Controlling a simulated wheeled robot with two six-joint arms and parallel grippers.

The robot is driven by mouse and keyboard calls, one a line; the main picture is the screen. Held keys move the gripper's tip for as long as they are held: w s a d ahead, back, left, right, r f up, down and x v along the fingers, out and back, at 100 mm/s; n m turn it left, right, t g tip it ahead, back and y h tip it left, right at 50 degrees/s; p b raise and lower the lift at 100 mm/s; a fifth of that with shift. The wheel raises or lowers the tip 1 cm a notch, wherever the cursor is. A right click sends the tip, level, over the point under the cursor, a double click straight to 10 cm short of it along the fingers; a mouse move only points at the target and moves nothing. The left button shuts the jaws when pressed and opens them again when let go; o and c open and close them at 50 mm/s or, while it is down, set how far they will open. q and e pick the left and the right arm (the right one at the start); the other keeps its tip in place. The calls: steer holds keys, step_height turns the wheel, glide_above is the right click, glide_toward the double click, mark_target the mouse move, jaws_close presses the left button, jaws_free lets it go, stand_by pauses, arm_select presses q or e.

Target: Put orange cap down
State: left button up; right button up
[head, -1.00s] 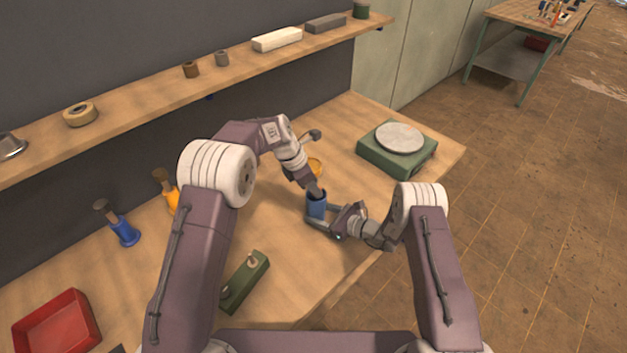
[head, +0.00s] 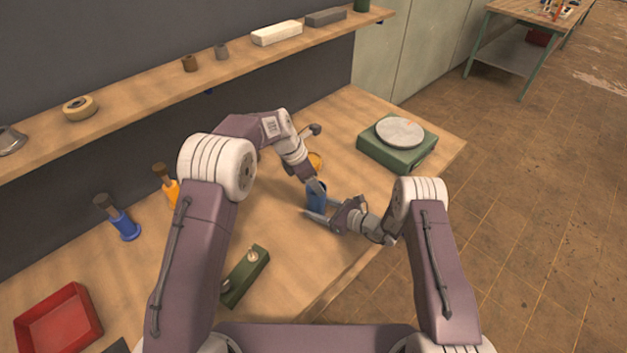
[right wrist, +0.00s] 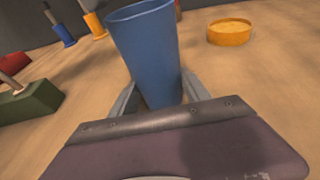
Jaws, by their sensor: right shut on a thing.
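The orange cap (right wrist: 230,32) is a round, shallow piece with a paler top. It rests on the table beyond and to the right of the blue cup in the right wrist view. My left gripper (head: 316,186) points down close to the rim of the blue cup (head: 316,201). Its fingertips are too small to show whether they are apart.
A green scale (head: 398,152) with a round plate stands at the back right. A green block (head: 246,277), a red tray (head: 58,322), a blue holder (head: 124,227) and an orange holder (head: 170,188) are at left. A shelf (head: 150,85) runs above the table.

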arm_select(q)
step_height(320, 180, up, 7)
stand_by(0.3)
arm_select(e)
steer(key=o, duration=1.1)
